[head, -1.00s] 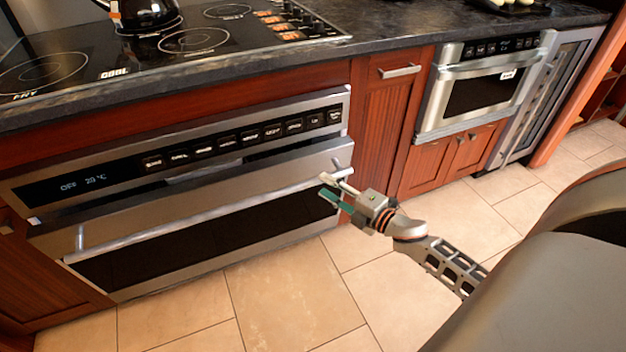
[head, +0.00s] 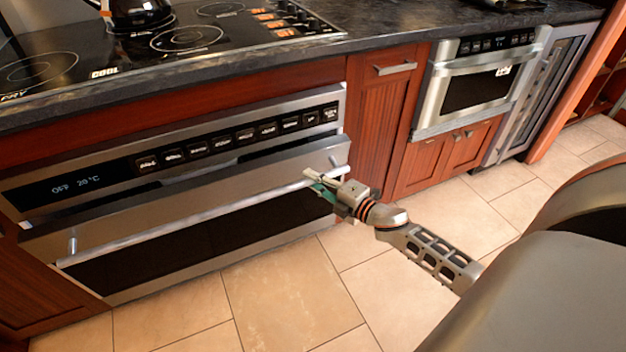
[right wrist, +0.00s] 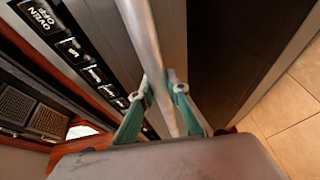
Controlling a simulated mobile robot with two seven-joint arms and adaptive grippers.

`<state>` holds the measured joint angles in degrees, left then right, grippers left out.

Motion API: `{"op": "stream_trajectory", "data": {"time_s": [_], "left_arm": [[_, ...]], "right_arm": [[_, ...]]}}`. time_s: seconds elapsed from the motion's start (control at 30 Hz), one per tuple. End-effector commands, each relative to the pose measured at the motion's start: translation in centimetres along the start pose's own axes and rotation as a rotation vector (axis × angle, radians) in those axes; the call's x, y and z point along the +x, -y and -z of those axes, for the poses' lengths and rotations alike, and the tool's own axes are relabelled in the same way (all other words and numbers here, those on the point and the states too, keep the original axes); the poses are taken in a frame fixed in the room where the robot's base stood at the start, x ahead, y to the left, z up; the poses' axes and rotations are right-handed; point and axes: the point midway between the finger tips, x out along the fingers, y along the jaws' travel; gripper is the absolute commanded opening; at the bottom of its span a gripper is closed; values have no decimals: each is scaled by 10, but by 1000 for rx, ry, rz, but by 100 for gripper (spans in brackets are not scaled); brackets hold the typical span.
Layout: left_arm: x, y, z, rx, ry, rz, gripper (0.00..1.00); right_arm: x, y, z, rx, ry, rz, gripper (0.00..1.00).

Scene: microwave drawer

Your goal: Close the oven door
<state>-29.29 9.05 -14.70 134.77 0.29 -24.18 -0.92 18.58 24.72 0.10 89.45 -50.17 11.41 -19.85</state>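The oven door (head: 180,210), steel with a dark window, stands a little ajar below the control panel (head: 190,150). Its top edge leans out from the panel. The long bar handle (head: 190,223) crosses its front and also shows in the right wrist view (right wrist: 143,38). My right gripper (head: 312,180) is at the right end of the handle. In the right wrist view its green fingers (right wrist: 163,92) lie on either side of the bar, close against it, with the bar between them. My left gripper is not in view.
Above the oven are the dark countertop (head: 375,42) and a cooktop (head: 130,45) with a black kettle (head: 138,14). A wooden cabinet (head: 385,120) and a microwave drawer (head: 480,85) are to the right. The tiled floor (head: 280,290) before the oven is clear.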

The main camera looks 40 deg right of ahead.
Motion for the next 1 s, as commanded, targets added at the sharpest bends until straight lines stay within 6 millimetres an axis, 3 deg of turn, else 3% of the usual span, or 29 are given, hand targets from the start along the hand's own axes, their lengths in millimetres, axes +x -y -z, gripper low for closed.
{"op": "stream_trajectory", "data": {"time_s": [0.4,0.73,0.77,0.83,1.0], "left_arm": [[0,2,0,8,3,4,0],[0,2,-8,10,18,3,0],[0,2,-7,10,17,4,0],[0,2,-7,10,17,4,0],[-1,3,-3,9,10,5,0]], "right_arm": [[44,-18,-18,-1,0,-1,0],[48,-21,-22,-2,4,-4,0],[48,-22,-22,-2,5,-4,18],[48,-22,-22,-2,5,-5,33],[47,-20,-21,-1,3,-3,33]]}}
